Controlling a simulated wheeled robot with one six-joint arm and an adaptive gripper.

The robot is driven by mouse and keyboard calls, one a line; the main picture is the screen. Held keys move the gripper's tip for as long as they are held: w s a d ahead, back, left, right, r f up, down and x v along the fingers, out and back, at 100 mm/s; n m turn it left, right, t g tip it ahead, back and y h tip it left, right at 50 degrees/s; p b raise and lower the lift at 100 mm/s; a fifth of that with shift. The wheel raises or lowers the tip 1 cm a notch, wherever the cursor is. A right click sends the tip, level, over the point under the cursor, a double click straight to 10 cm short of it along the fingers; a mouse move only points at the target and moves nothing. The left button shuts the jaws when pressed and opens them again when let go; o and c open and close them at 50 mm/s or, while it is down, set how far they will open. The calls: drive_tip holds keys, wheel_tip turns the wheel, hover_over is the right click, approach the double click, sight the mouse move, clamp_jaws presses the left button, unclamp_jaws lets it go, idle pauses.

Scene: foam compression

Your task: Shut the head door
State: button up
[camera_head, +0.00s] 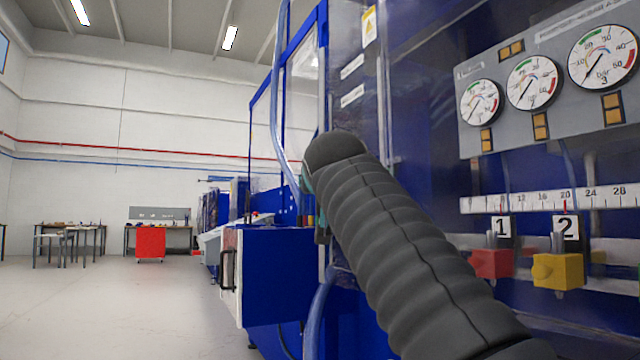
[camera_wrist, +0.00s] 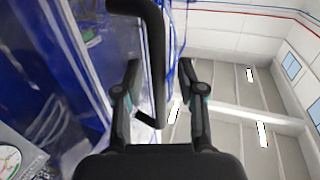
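In the wrist view, my gripper (camera_wrist: 158,68) is open, with one finger on each side of a black bar handle (camera_wrist: 158,95). The bar runs between the fingers and bends at its top and lower end; I cannot tell whether a finger touches it. A clear panel with blue edging (camera_wrist: 108,60) stands to the left. In the head view, a blue-framed clear door (camera_head: 291,85), seemingly the head door, stands out from the blue machine; how far open is unclear. My sleeved arm reaches toward it and hides most of my gripper and the handle.
A blue box with a white front and black handle (camera_head: 285,275) juts out low beside my arm. Gauges (camera_head: 532,83), a red valve (camera_head: 490,263) and a yellow valve (camera_head: 557,271) are at right. The floor (camera_head: 110,305) at left is clear; a red cabinet (camera_head: 151,244) stands far back.

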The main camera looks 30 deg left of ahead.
drive_tip(key=v, duration=1.2)
drive_tip(key=shift+w, duration=0.1)
